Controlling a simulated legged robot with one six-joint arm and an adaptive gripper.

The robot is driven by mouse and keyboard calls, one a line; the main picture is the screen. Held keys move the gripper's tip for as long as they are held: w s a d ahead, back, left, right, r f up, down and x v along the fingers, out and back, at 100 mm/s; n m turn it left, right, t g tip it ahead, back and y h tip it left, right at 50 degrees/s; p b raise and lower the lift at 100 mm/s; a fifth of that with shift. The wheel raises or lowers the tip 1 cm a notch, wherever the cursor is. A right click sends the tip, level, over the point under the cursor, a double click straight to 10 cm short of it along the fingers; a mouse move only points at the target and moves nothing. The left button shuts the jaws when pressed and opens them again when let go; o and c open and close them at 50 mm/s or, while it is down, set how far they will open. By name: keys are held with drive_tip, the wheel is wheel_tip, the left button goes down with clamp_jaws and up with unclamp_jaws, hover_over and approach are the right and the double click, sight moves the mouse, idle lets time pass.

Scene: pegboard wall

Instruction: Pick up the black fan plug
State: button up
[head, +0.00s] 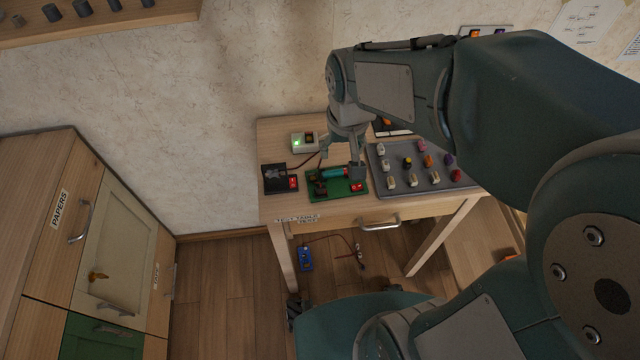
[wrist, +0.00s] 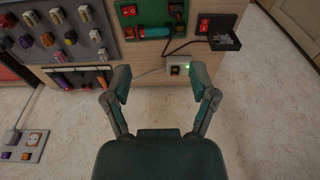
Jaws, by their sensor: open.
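A small black fan unit (head: 277,178) with a red switch stands at the table's left front; in the wrist view it is at the upper right (wrist: 224,42). Its thin dark cable (wrist: 183,45) runs left over the table. I cannot clearly make out the plug at its end. My gripper (head: 343,160) is over the table, near the green board. In the wrist view my gripper (wrist: 160,82) has its two fingers wide apart, with nothing between the tips.
A green circuit board (head: 345,189) and a grey tray (head: 405,190) of several coloured pegs share the table (head: 275,130). A pale box with a green light (head: 299,143) stands behind the fan. A cabinet (head: 105,235) is at left. A blue device (head: 305,257) lies beneath the table.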

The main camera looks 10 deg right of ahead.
drive_tip(key=g, duration=0.2)
approach(320, 187)
wheel_tip(320, 187, down, 10)
drive_tip(key=shift+s+f, duration=0.1)
drive_tip(key=shift+f, duration=0.05)
drive_tip(key=shift+c, duration=0.3)
drive_tip(key=c, duration=0.8)
